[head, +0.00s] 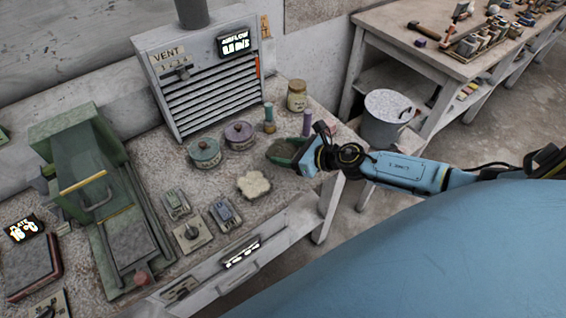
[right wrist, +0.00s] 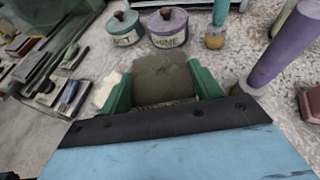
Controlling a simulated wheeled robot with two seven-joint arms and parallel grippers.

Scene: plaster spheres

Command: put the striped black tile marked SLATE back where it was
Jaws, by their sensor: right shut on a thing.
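My right gripper (head: 284,153) reaches in from the right over the bench, near its right end. Its green fingers, also seen in the right wrist view (right wrist: 165,85), are shut on a dark olive-grey piece (right wrist: 162,78) with a rounded, matte face. No stripes and no SLATE marking show on this piece, so I cannot tell whether it is the tile. I cannot make out a striped black tile marked SLATE elsewhere. My left gripper is not in view.
Close by stand a green-lidded pot (head: 205,154), a purple-lidded pot (head: 239,136), a purple cylinder (head: 307,122) and a jar (head: 297,96). A vent unit (head: 205,80) stands behind, a green press (head: 95,190) left.

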